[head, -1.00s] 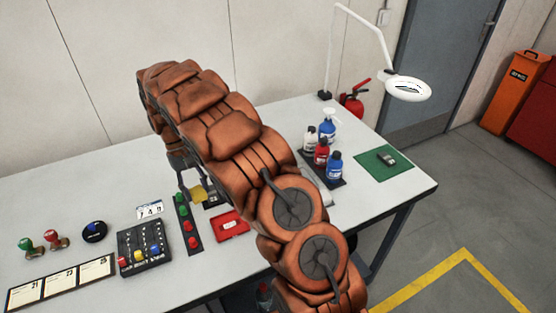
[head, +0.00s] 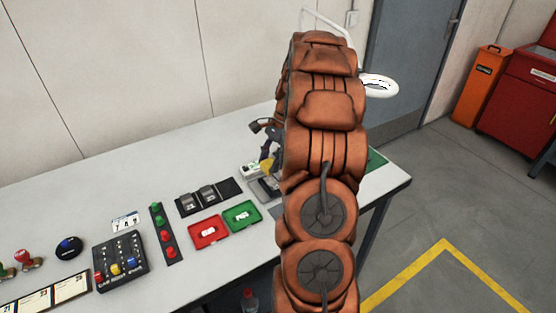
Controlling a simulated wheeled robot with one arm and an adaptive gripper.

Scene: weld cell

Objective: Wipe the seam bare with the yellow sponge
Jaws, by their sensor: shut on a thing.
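My gripper (head: 267,148) shows in the head view, just left of my arm and above the far part of the table. It is shut on the yellow sponge (head: 267,166), of which only a small part shows. Beneath and beside the sponge are a pale block (head: 250,171) and a grey metal-looking piece (head: 262,190), both partly hidden by my arm. I cannot make out the seam. Whether the sponge touches anything below it cannot be told.
Left of the gripper are a dark mat with grey blocks (head: 208,194), a red tray (head: 208,232) and a green tray (head: 241,217). A button strip (head: 162,233) and a control box (head: 120,262) stand further left. A white ring lamp (head: 378,86) is behind my arm.

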